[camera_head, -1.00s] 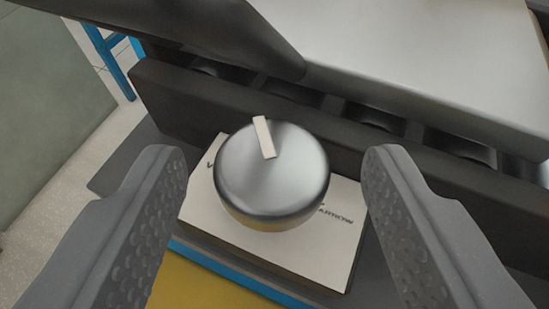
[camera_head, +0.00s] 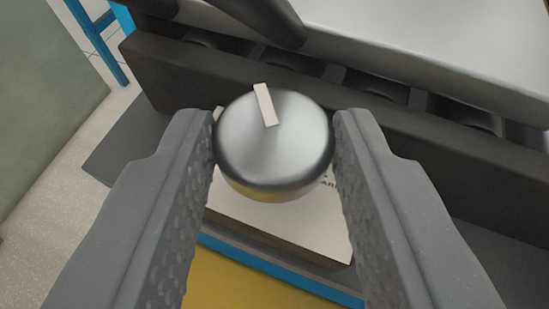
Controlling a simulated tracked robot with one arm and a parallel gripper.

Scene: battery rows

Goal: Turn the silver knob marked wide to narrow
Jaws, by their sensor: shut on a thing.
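The silver knob (camera_head: 272,150) is in the middle of the head camera view, on a cream label plate (camera_head: 290,225). A white pointer mark on its top points up and slightly left in the picture. My gripper (camera_head: 274,140) has one grey finger on each side of the knob, and both touch its sides; it is shut on the knob. The fingers cover most of the plate's lettering. Only a few letters show at the right, beside the right finger.
A dark rail (camera_head: 200,85) runs behind the knob, with a row of dark round recesses and a light grey panel (camera_head: 430,40) beyond it. A yellow surface (camera_head: 245,285) with a blue edge lies in front. Pale floor shows at the left.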

